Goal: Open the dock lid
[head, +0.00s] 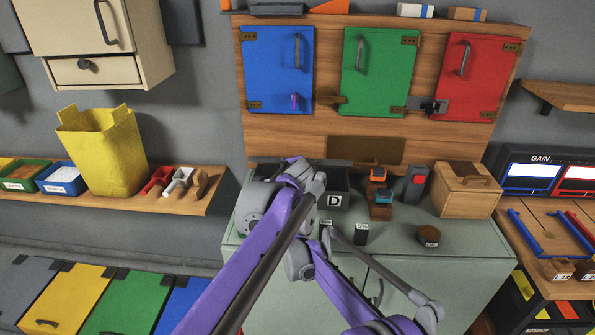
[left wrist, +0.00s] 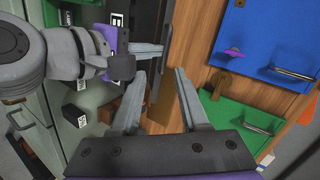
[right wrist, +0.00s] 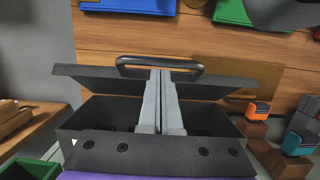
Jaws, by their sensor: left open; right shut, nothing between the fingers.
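The dock is a dark box (head: 340,186) marked D on the cabinet top, partly hidden by my arms in the head view. In the right wrist view its black lid (right wrist: 85,76) is raised, with the dark inside of the box (right wrist: 97,113) showing beneath it. A black bar handle (right wrist: 185,63) stands along the lid's top. My right gripper (right wrist: 163,73) is shut and empty, its fingertips at the lid just below the handle; contact is unclear. My left gripper (left wrist: 159,73) is open and empty, facing the dark lid edge (left wrist: 157,85).
Behind the dock is a wooden panel with blue (head: 278,70), green (head: 379,72) and red (head: 474,75) doors. An orange-topped device (head: 380,195), a small black block (head: 361,234), a round brown piece (head: 428,236) and a wooden box (head: 467,190) stand to the right.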

